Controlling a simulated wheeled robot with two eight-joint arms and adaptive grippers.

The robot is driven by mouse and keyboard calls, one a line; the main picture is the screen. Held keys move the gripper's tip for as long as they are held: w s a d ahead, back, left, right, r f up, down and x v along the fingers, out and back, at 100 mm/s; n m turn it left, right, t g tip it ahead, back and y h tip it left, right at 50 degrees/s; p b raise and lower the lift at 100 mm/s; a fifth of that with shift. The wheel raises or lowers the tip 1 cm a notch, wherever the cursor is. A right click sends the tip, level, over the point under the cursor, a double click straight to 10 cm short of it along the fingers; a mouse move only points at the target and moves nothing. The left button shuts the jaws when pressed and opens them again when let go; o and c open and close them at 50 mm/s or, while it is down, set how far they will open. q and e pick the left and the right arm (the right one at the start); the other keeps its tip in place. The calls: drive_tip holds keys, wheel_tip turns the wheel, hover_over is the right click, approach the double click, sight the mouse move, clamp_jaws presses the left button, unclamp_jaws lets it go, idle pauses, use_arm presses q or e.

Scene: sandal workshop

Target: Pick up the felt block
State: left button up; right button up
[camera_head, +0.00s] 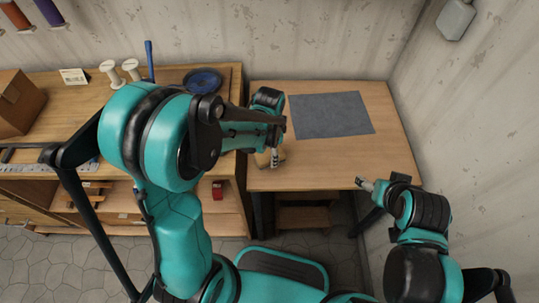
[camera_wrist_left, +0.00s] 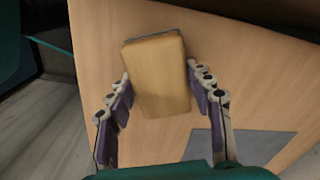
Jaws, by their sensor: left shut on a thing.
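The felt block (camera_wrist_left: 157,75) is a tan, rounded block with a thin grey layer along its far edge. In the wrist view it sits between the two fingers of my left gripper (camera_wrist_left: 158,82), which is shut on it. In the head view the block (camera_head: 262,159) shows only partly at the left front edge of the right-hand table, behind my left gripper (camera_head: 273,157). Whether it touches the tabletop is unclear. My right gripper (camera_head: 363,184) is at the table's front right, away from the block; its finger opening is too small to judge.
The wooden table (camera_head: 390,150) carries a flat grey mat (camera_head: 330,115). On the left bench stand white spools (camera_head: 130,69), a blue dish (camera_head: 202,80) and a cardboard box (camera_head: 18,103). A wall stands close on the right. The tabletop in front of the mat is clear.

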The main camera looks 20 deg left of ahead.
use_arm(q)
drive_tip(key=shift+r+p, duration=0.4)
drive_tip(key=shift+r, duration=0.1)
wheel_tip(320, 180, up, 3)
drive_tip(key=shift+r+p, duration=0.1)
drive_tip(key=shift+p, duration=0.7)
drive_tip(key=s+d+r+p, duration=0.3)
drive_tip(key=d+r, duration=0.3)
drive_tip(key=d, duration=0.5)
drive_tip(key=shift+d+r+p, duration=0.15)
drive_tip(key=shift+r+p, duration=0.15)
drive_tip(key=shift+p, duration=0.05)
